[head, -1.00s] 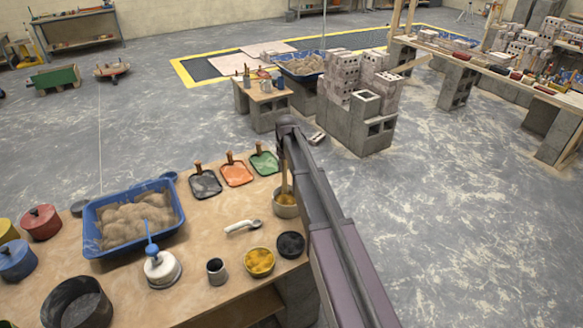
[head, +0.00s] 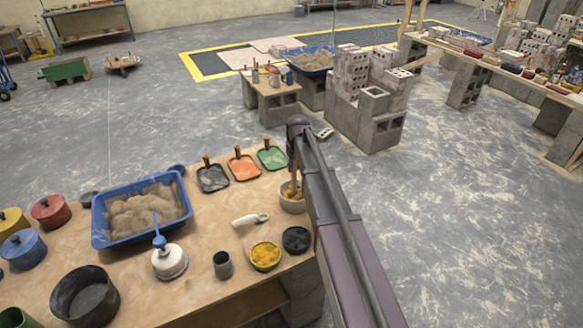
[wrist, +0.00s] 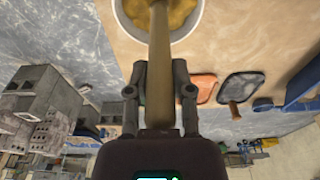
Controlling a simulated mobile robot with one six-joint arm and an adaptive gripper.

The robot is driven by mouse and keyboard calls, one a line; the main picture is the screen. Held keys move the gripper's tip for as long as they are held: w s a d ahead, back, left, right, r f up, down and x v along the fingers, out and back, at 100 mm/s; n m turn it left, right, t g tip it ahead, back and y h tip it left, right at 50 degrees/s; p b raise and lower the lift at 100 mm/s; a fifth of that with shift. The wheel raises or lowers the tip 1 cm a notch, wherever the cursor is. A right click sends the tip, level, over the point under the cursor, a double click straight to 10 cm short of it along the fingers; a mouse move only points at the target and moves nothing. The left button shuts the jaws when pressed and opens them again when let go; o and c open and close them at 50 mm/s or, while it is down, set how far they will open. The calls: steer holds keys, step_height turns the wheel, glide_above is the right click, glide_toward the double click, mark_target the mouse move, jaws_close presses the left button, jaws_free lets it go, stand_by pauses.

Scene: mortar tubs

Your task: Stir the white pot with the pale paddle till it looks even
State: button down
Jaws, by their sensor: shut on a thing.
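The white pot (head: 292,206) stands near the right edge of the work table, partly beside my arm in the head view. Its rim also shows at the top of the wrist view (wrist: 199,20). The pale paddle (wrist: 158,60) is between my gripper's fingers (wrist: 160,82), which are shut on it. The paddle (head: 295,174) reaches down into the pot, its lower end hidden in the contents. The visible contents (wrist: 181,12) are yellow-ochre and look patchy, with brighter yellow in the head view. My arm hides the gripper's fingers in the head view.
Black, orange and green pans (head: 272,159) line the far edge. Open floor lies right.

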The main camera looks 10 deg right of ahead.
steer(key=shift+d+r, duration=0.1)
steer(key=shift+r, duration=0.05)
stand_by(0.5)
steer(key=shift+r+p, duration=0.75)
steer(key=shift+p, duration=0.15)
steer(key=shift+r, duration=0.15)
step_height(320, 180, up, 8)
steer(key=p, duration=0.8)
stand_by(1.5)
